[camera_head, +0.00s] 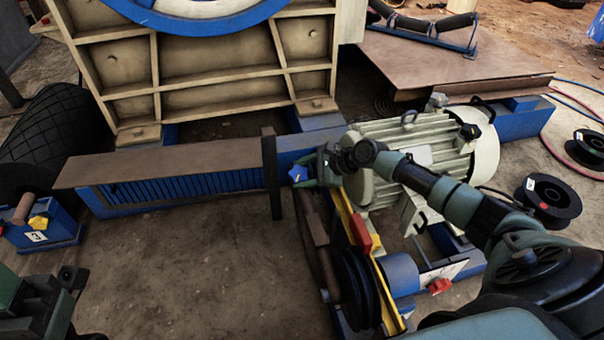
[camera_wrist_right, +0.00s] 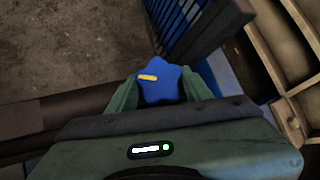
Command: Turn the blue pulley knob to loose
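The blue pulley knob (camera_head: 299,173) is star-shaped and sits near the blue slatted frame, left of the motor. In the right wrist view the knob (camera_wrist_right: 160,84) shows a yellow mark on its face, pointing to the left. My right gripper (camera_head: 306,172) reaches in from the right over the motor. Its green fingers (camera_wrist_right: 160,92) stand on both sides of the knob, close against it; whether both press on it is hard to see. My left gripper (camera_head: 62,290) is at the lower left edge, partly cut off, far from the knob; its finger opening is unclear.
A pale motor (camera_head: 430,150) stands under my right arm. A black pulley (camera_head: 355,285) with a yellow guard is below the knob. A yellow knob (camera_head: 38,222) sits on a blue block at left. Black spools (camera_head: 548,200) lie at right. Bare ground is at lower centre.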

